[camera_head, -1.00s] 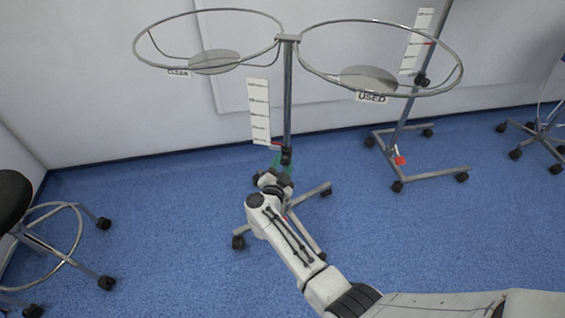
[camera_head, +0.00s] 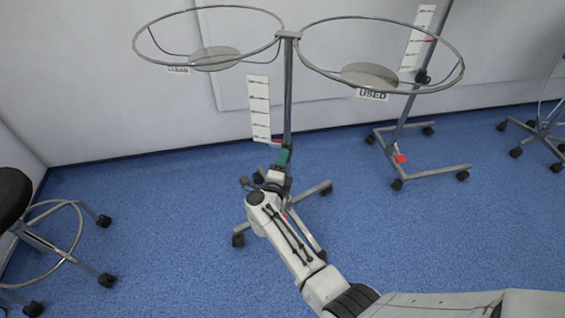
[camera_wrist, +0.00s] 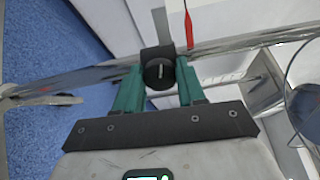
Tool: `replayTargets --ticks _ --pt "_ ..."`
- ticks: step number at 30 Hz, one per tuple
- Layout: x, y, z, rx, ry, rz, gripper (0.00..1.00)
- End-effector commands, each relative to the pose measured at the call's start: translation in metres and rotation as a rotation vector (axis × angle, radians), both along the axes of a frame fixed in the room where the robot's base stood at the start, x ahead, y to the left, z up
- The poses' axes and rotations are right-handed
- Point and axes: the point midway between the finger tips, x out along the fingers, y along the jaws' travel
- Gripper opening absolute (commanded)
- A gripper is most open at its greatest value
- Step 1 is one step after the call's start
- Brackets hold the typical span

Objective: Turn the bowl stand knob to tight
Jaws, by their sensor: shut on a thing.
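The bowl stand (camera_head: 288,100) has a metal pole with two ring holders at the top, labelled CLEAN and USED. Its black round knob (camera_wrist: 159,73) shows in the wrist view on a dark clamp block on the pole. The knob's face has a light slot, nearly upright in that view. My gripper (camera_wrist: 160,82) has green fingers, one on each side of the knob, and is shut on it. In the head view my gripper (camera_head: 283,157) is at the pole and hides the knob. A red pointer (camera_wrist: 188,28) lies just beside the clamp in the wrist view.
A white scale card (camera_head: 259,108) hangs beside the pole. A second stand (camera_head: 402,115) with a red tag is at the right. A black-seated stool (camera_head: 15,200) is at the left. The wall is close behind; blue floor (camera_head: 420,235) is clear in front.

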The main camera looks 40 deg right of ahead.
Motion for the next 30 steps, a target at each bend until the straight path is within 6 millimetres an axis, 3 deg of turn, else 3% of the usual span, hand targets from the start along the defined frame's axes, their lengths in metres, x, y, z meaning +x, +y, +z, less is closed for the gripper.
replayTargets --ticks 30 --pt "-0.0008 -0.0001 -0.0023 0.495 -0.821 0.001 0.09"
